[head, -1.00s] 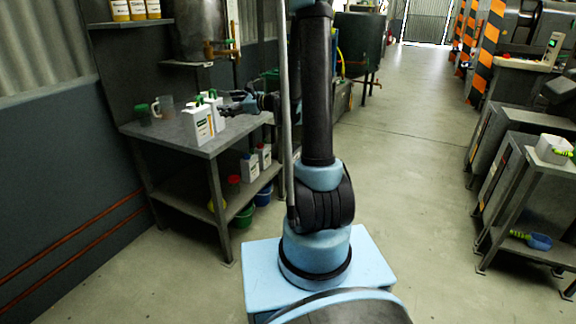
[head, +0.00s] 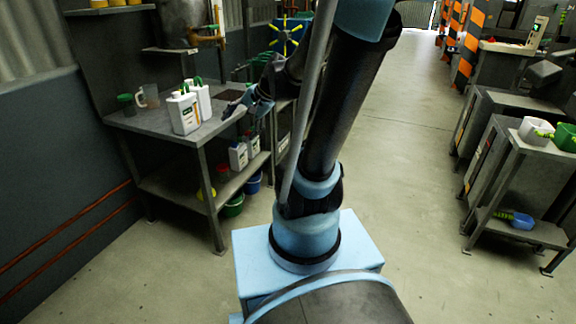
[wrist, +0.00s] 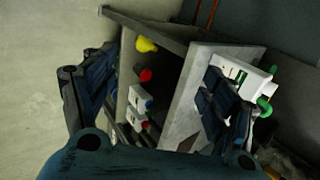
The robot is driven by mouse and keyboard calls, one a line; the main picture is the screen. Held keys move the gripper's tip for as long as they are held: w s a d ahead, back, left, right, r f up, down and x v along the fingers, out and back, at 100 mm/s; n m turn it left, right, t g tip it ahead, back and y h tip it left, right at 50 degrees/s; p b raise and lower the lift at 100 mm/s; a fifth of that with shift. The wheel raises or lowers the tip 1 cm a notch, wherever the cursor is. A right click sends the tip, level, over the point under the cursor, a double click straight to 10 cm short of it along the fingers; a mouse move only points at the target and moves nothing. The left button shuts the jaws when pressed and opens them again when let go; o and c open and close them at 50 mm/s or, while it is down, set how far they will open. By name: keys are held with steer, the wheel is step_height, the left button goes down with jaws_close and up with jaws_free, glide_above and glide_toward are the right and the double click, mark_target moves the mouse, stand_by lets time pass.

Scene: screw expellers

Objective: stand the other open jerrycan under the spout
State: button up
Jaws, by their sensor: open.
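Two white jerrycans with green parts on top stand upright on the grey bench: a nearer one (head: 184,113) and one just behind it (head: 203,97). I cannot tell which is open. A white jerrycan with green parts also shows in the wrist view (wrist: 248,74), partly hidden by a finger. My gripper (head: 246,106) is open and empty, right of the jerrycans near the bench's right end. Its spread fingers show in the wrist view (wrist: 155,95). A brass spout (head: 207,38) sits on a metal vessel (head: 180,20) above the back of the bench. No jerrycan is under it.
A green-lidded jar (head: 126,104) and a clear jug (head: 150,96) stand left on the bench (head: 160,132). White bottles (head: 239,156) and buckets (head: 233,206) are on or below its lower shelf. A workstand (head: 500,180) is at right. The middle floor is clear.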

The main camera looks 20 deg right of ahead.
steer(key=s+d+f+n+g+h, duration=0.1)
steer(key=s+d+f+n+h, duration=0.2)
steer(key=s+d, duration=0.3)
steer(key=s+d+f+n+g+h, duration=0.1)
steer(key=s+d+f+n+h, duration=0.2)
steer(key=s+d, duration=0.3)
steer(key=s+n, duration=0.1)
steer(key=s, duration=0.3)
steer(key=shift+s+f+n, duration=0.25)
steer(key=shift+f+n, duration=0.05)
steer(key=shift+s+d+f, duration=0.15)
steer(key=shift+s+d, duration=0.1)
steer(key=shift+s, duration=0.05)
steer(key=shift+c, duration=1.2)
steer(key=m+t+y, duration=0.9)
steer(key=m+y, duration=0.5)
steer(key=m, duration=1.2)
glide_toward(204, 91)
steer(key=x, duration=1)
steer(key=shift+w, duration=0.15)
steer(key=shift+x, duration=2.6)
